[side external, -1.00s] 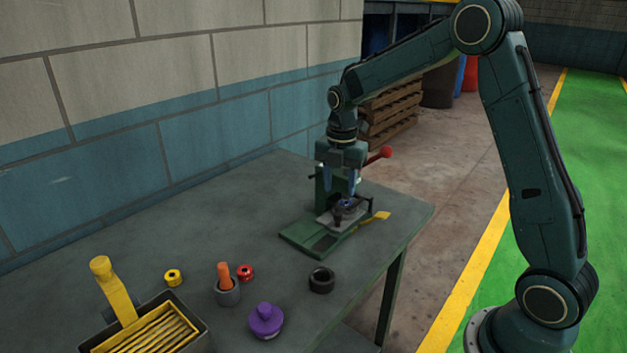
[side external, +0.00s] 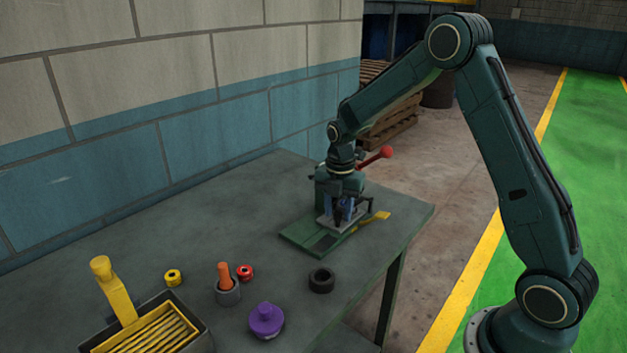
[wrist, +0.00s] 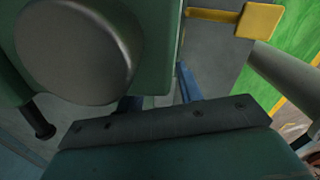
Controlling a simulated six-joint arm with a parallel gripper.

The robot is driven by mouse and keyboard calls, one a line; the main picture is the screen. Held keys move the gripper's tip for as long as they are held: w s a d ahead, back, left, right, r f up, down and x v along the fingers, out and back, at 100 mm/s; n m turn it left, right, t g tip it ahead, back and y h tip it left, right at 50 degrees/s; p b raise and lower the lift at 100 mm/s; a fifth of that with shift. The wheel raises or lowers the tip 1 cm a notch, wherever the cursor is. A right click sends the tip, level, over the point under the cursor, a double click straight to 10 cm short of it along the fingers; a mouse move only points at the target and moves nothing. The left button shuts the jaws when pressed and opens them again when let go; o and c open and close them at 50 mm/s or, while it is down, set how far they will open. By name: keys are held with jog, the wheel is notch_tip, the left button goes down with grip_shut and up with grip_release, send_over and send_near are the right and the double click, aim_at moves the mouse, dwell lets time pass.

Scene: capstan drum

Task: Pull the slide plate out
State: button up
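The green fixture (side external: 300,238) stands near the table's far right corner. A grey plate (side external: 327,223), which looks like the slide plate, lies in its base, partly hidden under my gripper. A yellow tab (side external: 380,216) sticks out at the fixture's right side; it also shows at the top of the wrist view (wrist: 259,20). My gripper (side external: 343,212) points down over the plate, close in front of the fixture's upright. In the wrist view its blue fingers (wrist: 158,97) stand apart, with their tips partly hidden. I see nothing clearly held between them.
A red ball-ended lever (side external: 385,152) rises behind the fixture. A black ring (side external: 321,280), a purple knob (side external: 266,319), a grey cup with an orange peg (side external: 227,288), two small spools and a yellow-slotted box (side external: 150,335) stand towards the front. The table's left part is clear.

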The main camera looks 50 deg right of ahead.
grip_shut()
jog(key=shift+a, duration=4.75)
jog(key=shift+c, duration=0.2)
grip_release()
jog(key=shift+a, duration=0.1)
jog(key=o, duration=0.3)
jog(key=shift+r, duration=0.15)
notch_tip(320, 180, up, 14)
jog(key=shift+f, duration=0.2)
